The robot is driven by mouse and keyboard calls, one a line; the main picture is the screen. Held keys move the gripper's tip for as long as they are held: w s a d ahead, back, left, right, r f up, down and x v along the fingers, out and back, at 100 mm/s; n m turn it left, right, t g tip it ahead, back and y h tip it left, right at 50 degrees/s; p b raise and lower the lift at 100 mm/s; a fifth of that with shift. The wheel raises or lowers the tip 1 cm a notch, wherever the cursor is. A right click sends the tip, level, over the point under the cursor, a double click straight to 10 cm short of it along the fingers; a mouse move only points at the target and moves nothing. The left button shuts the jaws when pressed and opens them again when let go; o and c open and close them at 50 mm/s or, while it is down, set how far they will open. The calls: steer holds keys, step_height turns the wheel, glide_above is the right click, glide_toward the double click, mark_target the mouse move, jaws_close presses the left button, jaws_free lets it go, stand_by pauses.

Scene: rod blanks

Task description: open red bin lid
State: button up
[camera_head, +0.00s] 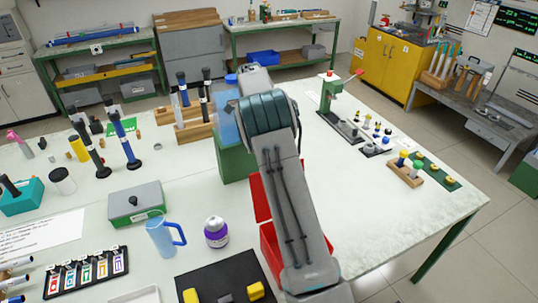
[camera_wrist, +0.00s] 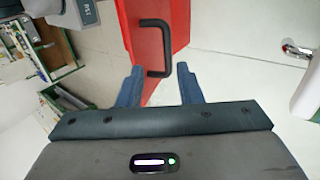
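The red bin (camera_head: 268,243) stands on the white table and is partly hidden behind my arm in the head view. A red panel (camera_head: 259,197) rises at its back edge; whether this is the lid I cannot tell. In the wrist view a red surface (camera_wrist: 179,22) carries a black bar handle (camera_wrist: 165,45). My gripper (camera_wrist: 160,67) is open, with one blue finger on each side of the handle's near end. I cannot tell whether the fingers touch the handle. My fingers cannot be made out in the head view.
A green box (camera_head: 236,165) stands behind the bin. A purple-labelled jar (camera_head: 216,232) and a blue mug (camera_head: 164,236) stand to its left. A dark mat (camera_head: 222,277) lies near the front. The table right of my arm is largely clear, with a green press (camera_head: 330,95) farther back.

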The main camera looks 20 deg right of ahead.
steer(key=shift+w+r, duration=0.15)
steer(key=shift+r, duration=0.05)
steer(key=c, duration=0.7)
steer(key=n+t+b, duration=0.1)
steer(key=n+b, duration=0.1)
steer(key=n, duration=0.1)
steer(key=shift+d+r+t, duration=0.1)
steer(key=shift+d+t, duration=0.05)
steer(key=shift+t, duration=0.25)
jaws_close()
step_height(320, 180, up, 4)
steer(key=s+n+t+b, duration=0.1)
steer(key=n+t+b, duration=0.65)
steer(key=n, duration=0.75)
step_height(320, 180, down, 10)
steer(key=s+p, duration=0.1)
steer(key=p, duration=0.2)
steer(key=shift+s+a+r+t+y, duration=0.25)
steer(key=shift+s+t+y, duration=0.05)
steer(key=shift+t, duration=0.15)
